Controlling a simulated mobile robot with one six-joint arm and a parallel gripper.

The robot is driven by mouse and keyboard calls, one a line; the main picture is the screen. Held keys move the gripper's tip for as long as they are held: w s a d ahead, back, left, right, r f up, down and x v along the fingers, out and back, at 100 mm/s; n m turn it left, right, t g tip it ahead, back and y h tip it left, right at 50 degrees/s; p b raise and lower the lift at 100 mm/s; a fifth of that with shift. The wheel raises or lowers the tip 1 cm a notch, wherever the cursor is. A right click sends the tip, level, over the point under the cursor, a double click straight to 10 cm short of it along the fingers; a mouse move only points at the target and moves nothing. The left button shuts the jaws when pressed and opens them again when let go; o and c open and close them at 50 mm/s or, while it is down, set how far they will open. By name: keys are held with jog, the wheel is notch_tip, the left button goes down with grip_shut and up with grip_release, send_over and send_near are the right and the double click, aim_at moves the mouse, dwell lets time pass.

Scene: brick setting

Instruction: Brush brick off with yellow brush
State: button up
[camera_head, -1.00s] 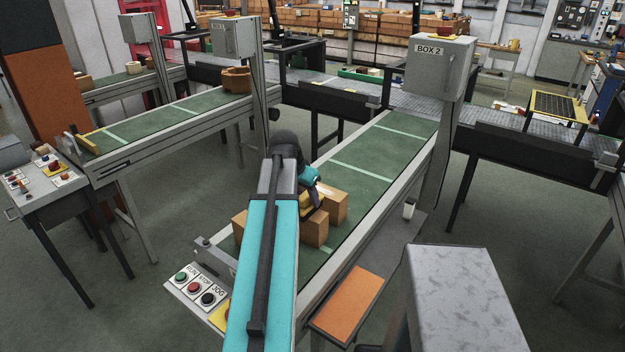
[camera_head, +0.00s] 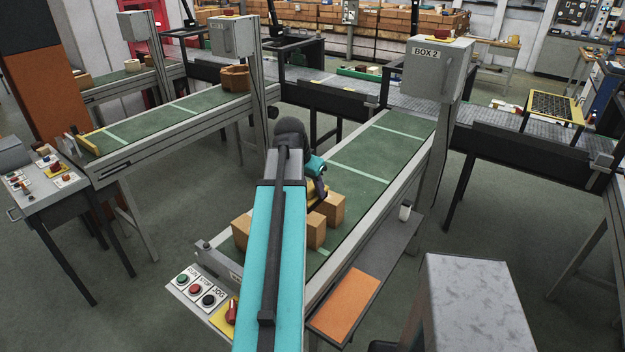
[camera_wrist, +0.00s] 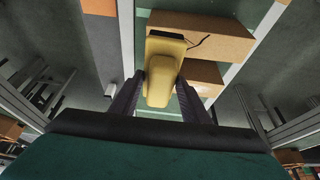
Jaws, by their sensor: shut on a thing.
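My gripper (camera_wrist: 160,92) is shut on the yellow brush (camera_wrist: 162,70), whose handle lies between the dark fingers. In the head view my arm hides most of the gripper, and only a bit of the yellow brush (camera_head: 316,190) shows beside the bricks. An orange-brown brick (camera_head: 332,208) and another brick (camera_head: 316,231) lie on the green belt to the right of my arm. A third brick (camera_head: 241,229) shows to its left. In the wrist view the brush overlaps two bricks (camera_wrist: 215,38); I cannot tell whether it touches one.
The green conveyor belt (camera_head: 370,165) is clear beyond the bricks. A grey post with the BOX 2 cabinet (camera_head: 436,70) stands at its right side. A button panel (camera_head: 197,288) and an orange pad (camera_head: 347,302) are at the near end. A second belt (camera_head: 180,118) runs at left.

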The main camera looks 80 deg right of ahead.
jog(key=shift+s+r+p, duration=0.15)
jog(key=shift+r+p, duration=0.15)
jog(key=shift+r, duration=0.5)
jog(key=shift+w, duration=0.2)
jog(key=shift+w+a, duration=0.1)
jog(key=shift+w, duration=0.3)
jog(key=w+a+f+n+t+b, duration=0.1)
jog(key=w+a+n, duration=0.2)
jog(key=w, duration=0.8)
jog(key=w+a+n+t+b, duration=0.1)
jog(key=w+a+n+b, duration=0.15)
jog(key=w, duration=0.85)
jog(key=w+a+f+n+t+b, duration=0.15)
jog(key=w+a+n, duration=0.45)
jog(key=w+a, duration=1.2)
jog(key=w+a+n+t+y+b, duration=0.2)
jog(key=w+a+n, duration=0.3)
jog(key=w+a, duration=1)
jog(key=w+a+f+n+y+b, duration=0.1)
jog(key=a+n, duration=0.2)
jog(key=a, duration=1)
jog(key=w+a+n+y+b, duration=0.1)
jog(key=w+a+n, duration=0.1)
jog(key=a, duration=1.1)
jog(key=shift+a+f+n+t+b, duration=0.35)
jog(key=shift+n+t, duration=0.1)
jog(key=shift+n, duration=0.2)
jog(key=shift+d, duration=0.15)
